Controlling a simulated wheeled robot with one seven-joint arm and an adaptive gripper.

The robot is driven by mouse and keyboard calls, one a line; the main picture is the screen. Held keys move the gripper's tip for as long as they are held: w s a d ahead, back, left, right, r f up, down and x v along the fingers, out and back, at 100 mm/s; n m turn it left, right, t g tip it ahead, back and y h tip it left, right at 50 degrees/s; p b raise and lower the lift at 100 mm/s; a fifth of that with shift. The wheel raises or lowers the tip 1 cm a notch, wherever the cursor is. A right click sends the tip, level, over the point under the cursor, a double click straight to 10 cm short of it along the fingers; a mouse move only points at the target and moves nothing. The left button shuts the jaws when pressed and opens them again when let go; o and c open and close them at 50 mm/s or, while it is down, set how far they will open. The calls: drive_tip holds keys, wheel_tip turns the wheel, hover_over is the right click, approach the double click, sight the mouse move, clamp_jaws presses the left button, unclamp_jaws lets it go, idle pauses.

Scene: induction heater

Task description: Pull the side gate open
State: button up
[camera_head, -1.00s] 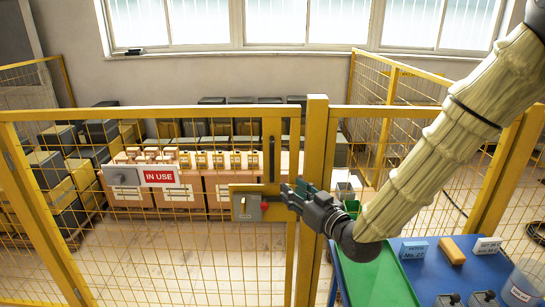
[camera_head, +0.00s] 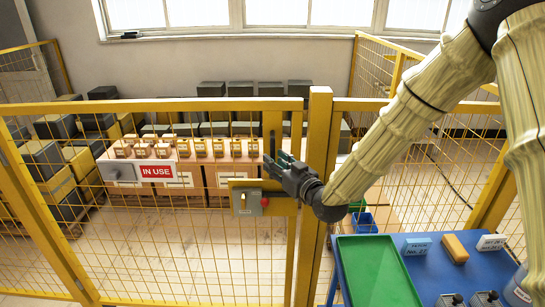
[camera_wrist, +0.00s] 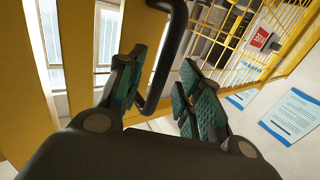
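The side gate (camera_head: 200,105) is a yellow frame with wire mesh and appears closed against the yellow post (camera_head: 318,140). Its black vertical handle (camera_head: 270,140) is on the right upright, partly hidden by my gripper (camera_head: 276,162). In the wrist view, the handle (camera_wrist: 174,50) passes between the spread green-padded fingers of my gripper (camera_wrist: 160,85). The fingers are open around its lower end, with a visible gap on the right side. I cannot tell whether the left finger touches it. A grey latch box (camera_head: 248,203) with a red knob (camera_head: 265,202) is just below my gripper.
A blue table (camera_head: 425,260) with a green tray (camera_head: 380,270) and small labelled items stands at the lower right, on the near side. An "IN USE" sign (camera_head: 157,171) hangs on the gate. Behind the mesh are several boxes (camera_head: 180,180) and bare floor.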

drive_tip(key=shift+x, duration=1.1)
clamp_jaws()
